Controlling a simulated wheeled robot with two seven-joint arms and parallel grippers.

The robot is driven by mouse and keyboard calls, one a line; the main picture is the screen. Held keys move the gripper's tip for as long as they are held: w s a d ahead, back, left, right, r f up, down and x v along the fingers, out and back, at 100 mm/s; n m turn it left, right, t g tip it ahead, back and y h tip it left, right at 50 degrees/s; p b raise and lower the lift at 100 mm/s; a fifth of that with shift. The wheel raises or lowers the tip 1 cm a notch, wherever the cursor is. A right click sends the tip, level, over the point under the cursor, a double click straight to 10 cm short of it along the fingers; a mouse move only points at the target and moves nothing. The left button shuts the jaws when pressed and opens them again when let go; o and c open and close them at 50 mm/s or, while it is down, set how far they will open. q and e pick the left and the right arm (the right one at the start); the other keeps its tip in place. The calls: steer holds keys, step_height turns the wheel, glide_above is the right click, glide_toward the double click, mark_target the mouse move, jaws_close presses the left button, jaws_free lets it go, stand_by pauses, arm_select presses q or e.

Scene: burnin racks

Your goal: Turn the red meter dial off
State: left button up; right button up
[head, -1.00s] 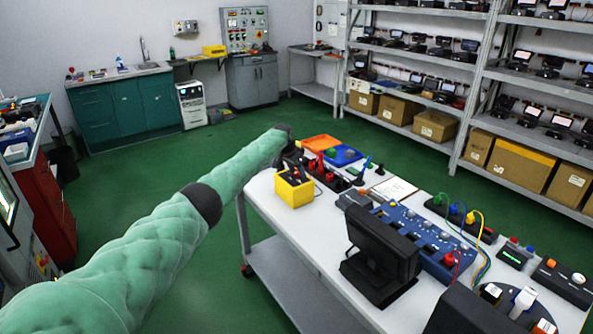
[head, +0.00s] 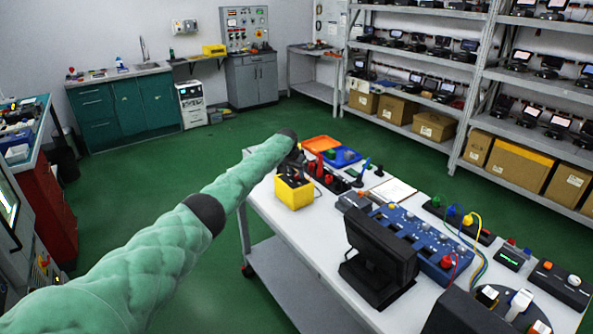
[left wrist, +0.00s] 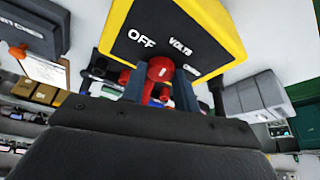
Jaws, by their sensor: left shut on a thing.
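An orange tray (head: 320,143) and a blue tray (head: 348,160) lie behind the meter. Red-capped black items, a blue panel (head: 420,235), a black monitor (head: 375,250) and cables crowd the table to the right. Green floor is open to the left.

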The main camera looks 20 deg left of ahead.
arm_select(q)
steer(key=n, duration=0.1)
steer(key=n+y+p, duration=0.1)
steer(key=n, duration=0.1)
steer(key=shift+d+r, duration=0.1)
steer(key=shift+d, duration=0.1)
steer(key=n+y, duration=0.1)
steer(key=n, duration=0.1)
steer(key=shift+d+n+p, duration=0.1)
steer(key=shift+n+p, duration=0.2)
steer(key=shift+n+y, duration=0.5)
steer(key=shift+n, duration=0.5)
steer(key=shift+n+g, duration=0.3)
steer(key=shift+n, duration=0.4)
arm_select(e)
steer(key=shift+s+d+f, duration=0.4)
steer(key=shift+d+f, duration=0.05)
steer(key=shift+f, duration=0.3)
steer(key=shift+s+d+f, duration=0.35)
steer(key=shift+d+f, duration=0.05)
steer(key=shift+f, duration=0.3)
steer(key=shift+s, duration=0.15)
arm_select(q)
steer(key=o, duration=0.9)
steer(key=shift+w, duration=0.1)
steer(key=shift+o, duration=0.2)
arm_select(e)
steer(key=shift+a, duration=0.15)
